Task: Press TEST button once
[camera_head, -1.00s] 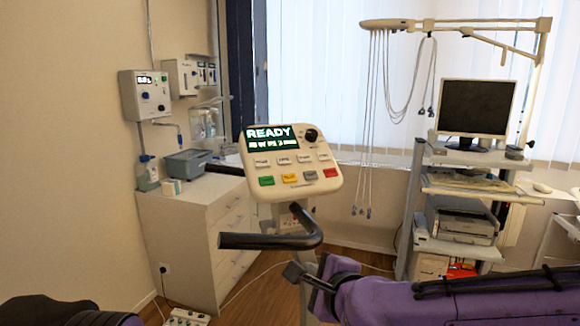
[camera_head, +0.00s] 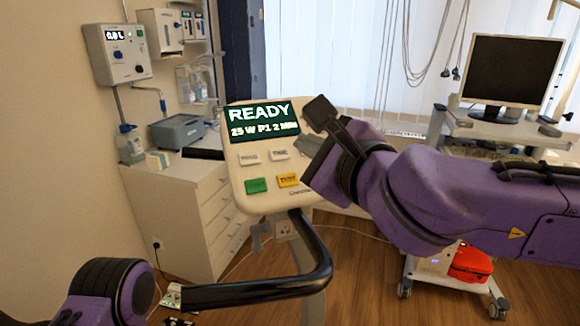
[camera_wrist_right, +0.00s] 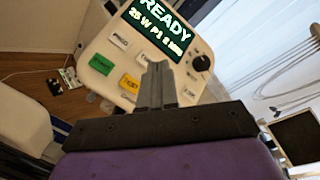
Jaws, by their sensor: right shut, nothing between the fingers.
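The beige control panel (camera_head: 240,160) shows a lit display (camera_head: 262,117) reading READY, with a second line like 25 W P1 2 MIN. Below are white buttons, a green button (camera_head: 257,185) and a yellow button (camera_head: 288,180) whose blurred lettering looks like TEST. The yellow button also shows in the right wrist view (camera_wrist_right: 130,85). My right gripper (camera_wrist_right: 157,68) is shut and empty, over the panel just right of the yellow button in that view; contact cannot be told. My left gripper is out of view.
A black handlebar (camera_head: 270,287) curves below the panel. A cart with a monitor (camera_head: 515,70) stands at the right. Cables hang behind the panel.

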